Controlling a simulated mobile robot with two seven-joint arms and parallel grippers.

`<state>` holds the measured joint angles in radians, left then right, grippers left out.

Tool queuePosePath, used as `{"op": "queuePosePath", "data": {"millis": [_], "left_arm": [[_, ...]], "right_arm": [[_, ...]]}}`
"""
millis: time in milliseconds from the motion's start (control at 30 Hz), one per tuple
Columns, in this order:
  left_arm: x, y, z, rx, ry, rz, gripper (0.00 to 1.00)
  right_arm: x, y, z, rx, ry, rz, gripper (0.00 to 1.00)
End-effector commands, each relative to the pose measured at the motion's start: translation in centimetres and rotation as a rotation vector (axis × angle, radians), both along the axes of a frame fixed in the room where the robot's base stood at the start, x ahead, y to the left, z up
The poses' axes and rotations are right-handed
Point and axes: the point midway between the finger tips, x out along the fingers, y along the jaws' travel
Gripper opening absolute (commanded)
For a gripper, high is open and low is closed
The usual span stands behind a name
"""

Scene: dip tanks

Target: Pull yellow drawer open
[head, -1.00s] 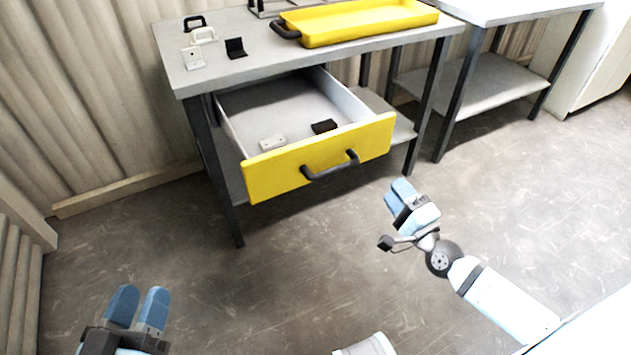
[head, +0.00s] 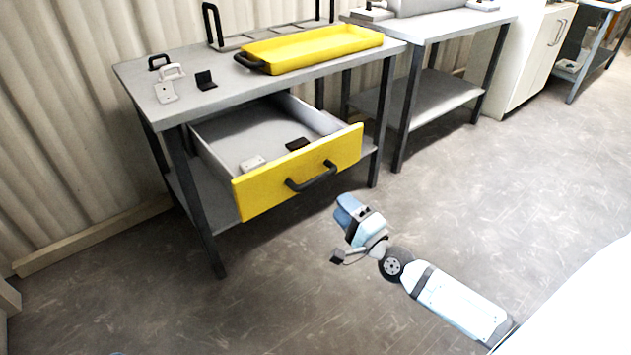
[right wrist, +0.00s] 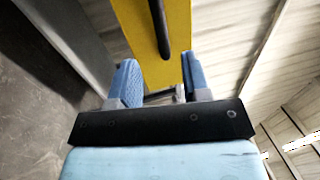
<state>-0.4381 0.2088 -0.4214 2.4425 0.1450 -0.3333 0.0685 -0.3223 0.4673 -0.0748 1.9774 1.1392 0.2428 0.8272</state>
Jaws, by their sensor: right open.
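The yellow drawer (head: 262,190) under the grey table is pulled well out, with its inside showing. Its dark handle (head: 312,178) runs across the yellow front. Inside lie a small white piece and a small dark piece. My right gripper (head: 345,209) is open in front of the drawer, below and to the right of the handle in the head view, apart from it. In the right wrist view the yellow front (right wrist: 150,45) and dark handle (right wrist: 160,28) show beyond the open blue fingers (right wrist: 160,85), with nothing between them. My left gripper is not clearly in view.
On the grey table (head: 215,105) stand a yellow tray (head: 315,48), a dark rack (head: 270,36) and several small brackets. A second table (head: 430,90) and a white cabinet (head: 525,60) stand to the right. The floor in front is clear.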

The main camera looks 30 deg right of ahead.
Motion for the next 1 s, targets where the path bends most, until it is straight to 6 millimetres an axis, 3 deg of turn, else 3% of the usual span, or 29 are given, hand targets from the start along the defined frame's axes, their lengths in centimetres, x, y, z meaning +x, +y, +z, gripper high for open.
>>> {"op": "queuePosePath", "data": {"millis": [300, 500, 900, 933, 1000], "left_arm": [[0.0, 0.0, -0.4, 0.006, 0.011, -0.004, 0.43], [0.0, 0.0, -0.5, 0.007, 0.014, -0.004, 0.43], [0.0, -0.1, -0.4, 0.007, 0.014, -0.005, 0.43], [0.0, -0.1, -0.4, 0.007, 0.014, -0.005, 0.43], [0.0, -0.1, -0.4, 0.007, 0.014, -0.005, 0.43]], "right_arm": [[6.7, 0.5, 1.4, 0.005, -0.004, -0.001, 0.44], [9.2, 0.7, 1.9, 0.002, -0.002, -0.001, 0.44], [10.0, 0.8, 2.0, 0.001, 0.0, 0.0, 0.44], [10.0, 0.8, 2.0, 0.001, 0.0, 0.0, 0.41], [10.0, 0.8, 2.0, 0.001, 0.0, 0.0, 0.25]]}}
